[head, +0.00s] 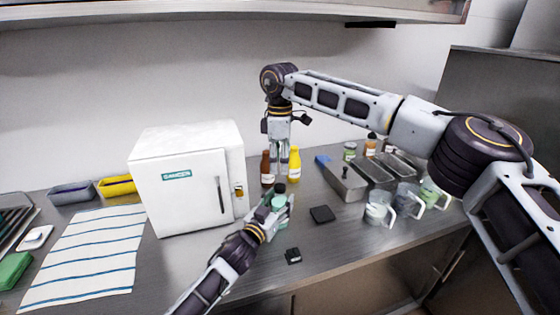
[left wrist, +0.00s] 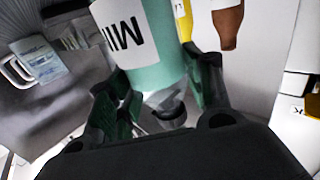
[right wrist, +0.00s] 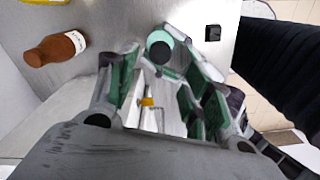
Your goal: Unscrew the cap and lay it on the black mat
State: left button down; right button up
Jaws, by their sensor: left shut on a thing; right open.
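My left gripper (head: 279,207) is shut on the bottle's body. In the left wrist view the bottle (left wrist: 160,70) shows its printed label between the fingers. My right gripper (head: 281,174) points down just above the cap, open. In the right wrist view the cap (right wrist: 160,52) lies beyond the open fingers; I see no grip on it. The black mat (head: 322,214) lies bare on the counter, right of the bottle.
A white freezer (head: 180,190) stands to the left. A brown bottle (head: 266,168) and a yellow bottle (head: 294,164) stand behind. Metal trays (head: 345,180) and clear jugs (head: 379,210) are at the right. A small black item (head: 293,256) lies near the front edge.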

aim_at(280, 186)
jog(key=shift+f, duration=0.1)
dwell(0.3)
jog(key=shift+f, duration=3.95)
jog(key=c, duration=1.1)
